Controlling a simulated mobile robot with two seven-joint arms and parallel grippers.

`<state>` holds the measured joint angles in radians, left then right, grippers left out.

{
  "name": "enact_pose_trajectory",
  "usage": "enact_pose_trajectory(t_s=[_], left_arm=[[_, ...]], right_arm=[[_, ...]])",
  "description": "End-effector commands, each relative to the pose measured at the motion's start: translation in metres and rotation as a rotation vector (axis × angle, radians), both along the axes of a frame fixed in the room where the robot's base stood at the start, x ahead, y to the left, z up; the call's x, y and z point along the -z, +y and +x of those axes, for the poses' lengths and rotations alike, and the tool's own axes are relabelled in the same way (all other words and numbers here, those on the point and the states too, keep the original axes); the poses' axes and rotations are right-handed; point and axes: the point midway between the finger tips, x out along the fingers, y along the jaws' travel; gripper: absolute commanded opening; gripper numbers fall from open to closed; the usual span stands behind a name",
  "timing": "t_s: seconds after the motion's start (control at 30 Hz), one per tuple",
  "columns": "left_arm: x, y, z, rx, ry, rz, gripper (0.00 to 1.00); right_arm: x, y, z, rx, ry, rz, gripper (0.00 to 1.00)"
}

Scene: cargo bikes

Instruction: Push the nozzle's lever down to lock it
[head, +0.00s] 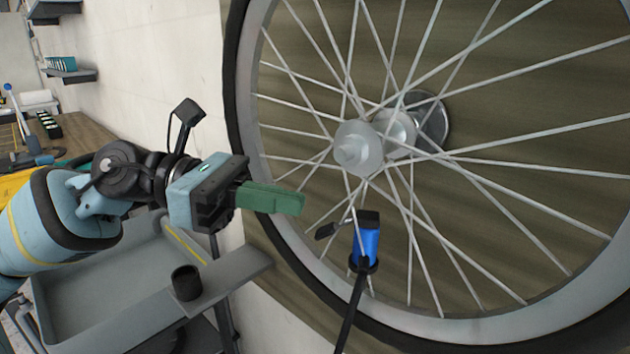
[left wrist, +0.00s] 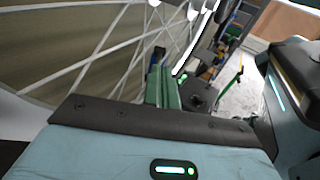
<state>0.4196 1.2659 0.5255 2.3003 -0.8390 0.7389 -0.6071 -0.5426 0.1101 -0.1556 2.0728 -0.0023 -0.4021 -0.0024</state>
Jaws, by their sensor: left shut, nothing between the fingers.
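The nozzle (head: 366,243) has a blue body and a black top, with a black hose running down from it. It appears in front of the wheel's lower spokes in the head view. Its black lever (head: 328,230) sticks out to the left, angled slightly down. My left gripper (head: 303,203) has green fingers, shut and empty, pointing right. The fingertips are up and left of the lever in the picture, with a visible gap. The shut fingers also show in the left wrist view (left wrist: 162,85). The nozzle's seat on the valve is not clear. My right gripper is not in view.
The large spoked wheel (head: 262,110) with its silver hub (head: 358,148) fills the right side, close to the gripper. A grey tray (head: 100,318) with a dark cup (head: 186,283) is below my left arm. Shelves (head: 68,75) are on the wall behind.

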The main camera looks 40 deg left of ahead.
Motion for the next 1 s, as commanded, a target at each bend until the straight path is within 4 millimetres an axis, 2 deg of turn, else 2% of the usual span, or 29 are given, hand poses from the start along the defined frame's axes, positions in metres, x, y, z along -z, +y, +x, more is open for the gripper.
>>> enact_pose_trajectory(t_s=[0.5,1.0], left_arm=[[-0.005,0.036,-0.019,0.001,-0.001,-0.002,0.00],[-0.005,0.037,-0.020,0.002,-0.001,0.000,0.00]], right_arm=[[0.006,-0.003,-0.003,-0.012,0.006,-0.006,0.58],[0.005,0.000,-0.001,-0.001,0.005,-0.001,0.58]])
